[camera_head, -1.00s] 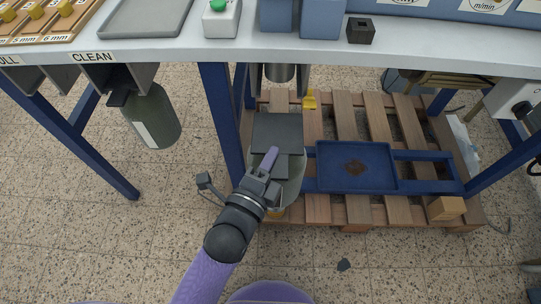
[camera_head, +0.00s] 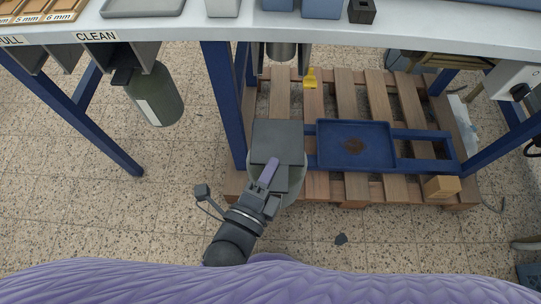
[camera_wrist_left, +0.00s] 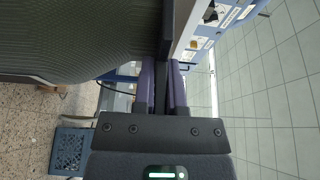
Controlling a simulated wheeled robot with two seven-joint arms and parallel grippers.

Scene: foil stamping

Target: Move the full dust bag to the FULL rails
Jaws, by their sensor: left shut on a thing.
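A dust bag with a dark square top plate (camera_head: 277,137) and a pale grey-green body is held out in front of the bench, over the floor and the pallet's near left edge. My left gripper (camera_head: 268,178) is shut on the plate's near side. In the left wrist view, the ribbed olive bag (camera_wrist_left: 80,35) fills the upper left beside the purple fingers (camera_wrist_left: 162,88). The FULL rails (camera_head: 28,60) are at the far left under the bench, partly cut off, below a label (camera_head: 10,40) reading "ULL". They look empty. My right gripper is out of view.
A dark green bag (camera_head: 155,95) hangs at the CLEAN rails (camera_head: 145,55). A blue bench leg (camera_head: 223,105) stands just left of the held bag. A wooden pallet (camera_head: 325,185) carries a blue tray (camera_head: 355,128) with a dark patch. The floor at left is open.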

